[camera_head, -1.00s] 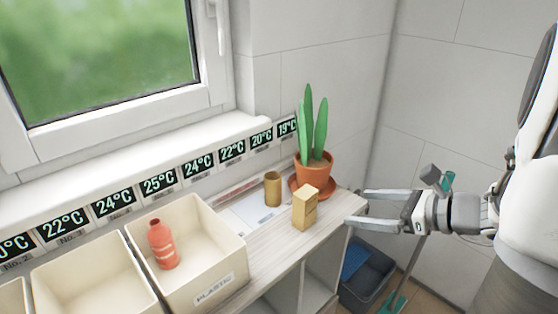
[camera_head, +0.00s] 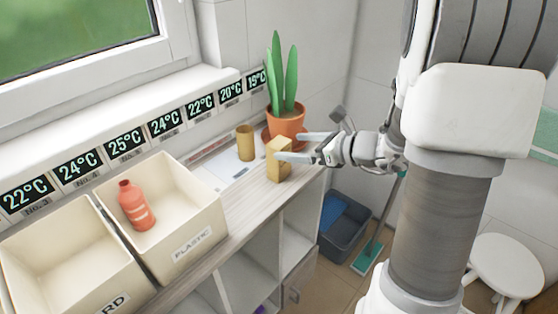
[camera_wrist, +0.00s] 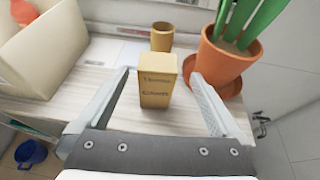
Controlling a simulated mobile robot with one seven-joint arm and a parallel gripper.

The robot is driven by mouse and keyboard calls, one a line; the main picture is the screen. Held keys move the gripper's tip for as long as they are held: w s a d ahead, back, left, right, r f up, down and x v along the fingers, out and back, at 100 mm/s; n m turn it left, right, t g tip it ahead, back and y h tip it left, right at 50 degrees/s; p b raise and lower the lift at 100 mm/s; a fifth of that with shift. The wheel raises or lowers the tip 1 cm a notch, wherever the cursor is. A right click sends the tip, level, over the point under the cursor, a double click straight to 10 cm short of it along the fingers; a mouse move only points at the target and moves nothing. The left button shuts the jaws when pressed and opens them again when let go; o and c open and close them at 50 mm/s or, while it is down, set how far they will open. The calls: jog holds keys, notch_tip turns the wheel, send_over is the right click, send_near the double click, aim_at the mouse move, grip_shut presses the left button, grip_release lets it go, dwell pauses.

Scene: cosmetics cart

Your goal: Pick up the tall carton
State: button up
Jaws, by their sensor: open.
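The tall carton (camera_head: 277,160) is a yellow-tan box standing upright on the wooden top of the cart, in front of the potted plant. In the wrist view the carton (camera_wrist: 157,80) stands between the two fingers, with dark print on its near face. My gripper (camera_head: 289,147) is open, with its fingers reaching in from the right around the carton. In the wrist view gaps show between the carton and both fingers of my gripper (camera_wrist: 163,85), the left gap looking narrower near the tip.
A potted plant (camera_head: 285,125) on a saucer stands close behind the carton, beside a brown cylinder (camera_head: 245,143). Left are a bin labelled PLASTIC (camera_head: 195,245) holding a red bottle (camera_head: 136,205), and another bin (camera_head: 75,260). The top between carton and PLASTIC bin is clear.

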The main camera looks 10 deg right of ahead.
aim_at(283, 144)
jog(key=x, duration=0.4)
jog(key=shift+w+a, duration=0.15)
jog(key=shift+a, duration=0.15)
jog(key=shift+c, duration=0.2)
jog(key=c, duration=1.3)
jog(key=shift+r, duration=0.15)
